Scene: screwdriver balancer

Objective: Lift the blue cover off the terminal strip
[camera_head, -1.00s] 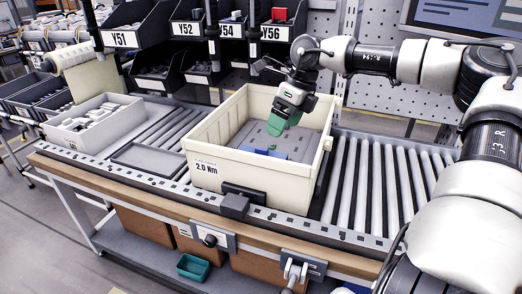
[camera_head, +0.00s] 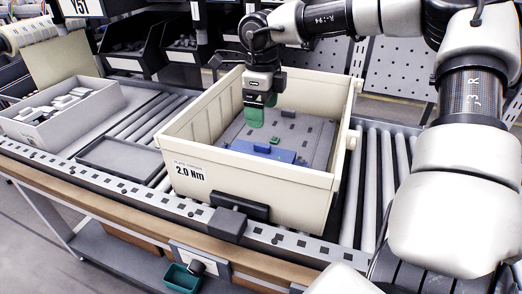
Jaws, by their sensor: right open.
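The blue cover (camera_head: 280,155) lies near the front of the grey plate (camera_head: 312,133) inside the cream crate (camera_head: 279,193). A small green spot shows at its far edge and a brighter blue patch on its top. The terminal strip cannot be made out apart from the cover. My right gripper (camera_head: 256,115), with green fingers, points down inside the crate, above the left part of the plate and behind the cover. It is open and looks empty, apart from the cover. My left gripper is out of view.
The crate walls surround the plate; a dark block (camera_head: 228,222) sits at its front. A grey bin of white parts (camera_head: 62,113) and an empty shallow tray (camera_head: 115,154) stand left on the roller conveyor (camera_head: 370,190). Black bins line the back.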

